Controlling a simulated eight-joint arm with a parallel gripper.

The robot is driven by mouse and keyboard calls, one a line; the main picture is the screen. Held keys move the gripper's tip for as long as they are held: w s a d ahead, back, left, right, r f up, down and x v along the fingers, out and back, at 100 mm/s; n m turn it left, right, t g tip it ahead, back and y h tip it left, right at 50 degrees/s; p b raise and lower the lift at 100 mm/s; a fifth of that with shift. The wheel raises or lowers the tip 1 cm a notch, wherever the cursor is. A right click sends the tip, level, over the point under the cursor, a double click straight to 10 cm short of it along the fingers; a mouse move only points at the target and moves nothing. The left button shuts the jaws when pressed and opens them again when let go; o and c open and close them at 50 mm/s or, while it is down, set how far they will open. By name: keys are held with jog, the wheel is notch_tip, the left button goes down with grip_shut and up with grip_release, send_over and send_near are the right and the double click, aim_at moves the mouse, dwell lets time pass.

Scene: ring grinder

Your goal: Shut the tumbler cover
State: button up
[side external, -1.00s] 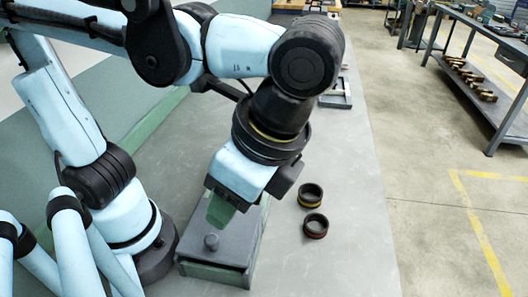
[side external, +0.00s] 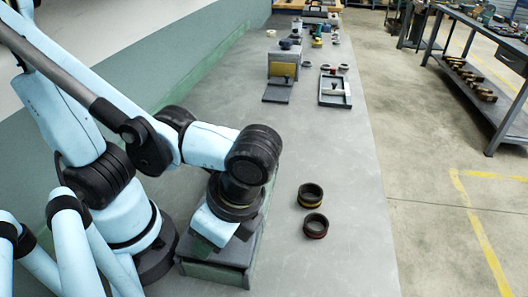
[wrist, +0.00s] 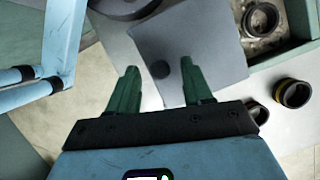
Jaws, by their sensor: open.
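The tumbler is a green-walled box (side external: 212,275) at the lower middle of the side view, partly hidden under my arm. In the wrist view its open part shows a green wall (wrist: 268,69) and a dark ring (wrist: 261,20) inside. The flat grey cover (wrist: 217,50) lies beside that opening, leaving it uncovered. A dark round knob (wrist: 160,69) stands on the cover. My gripper (wrist: 158,75) is open, its green fingers on either side of the knob in the wrist view. I cannot tell whether they touch it. In the side view my gripper (side external: 208,245) is low over the cover.
Two dark rings, one yellow-banded (side external: 311,195) and one red-banded (side external: 315,226), stand on the grey bench right of the box. Farther back are a small box with a panel (side external: 283,70) and a tray (side external: 335,91). The bench between is clear.

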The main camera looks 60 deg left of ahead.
jog(key=shift+f, duration=0.1)
grip_shut()
dwell(0.3)
jog(key=w+a, duration=0.8)
jog(key=shift+w+a, duration=0.25)
grip_release()
jog(key=shift+d, duration=0.1)
dwell(0.3)
jog(key=v, duration=1.2)
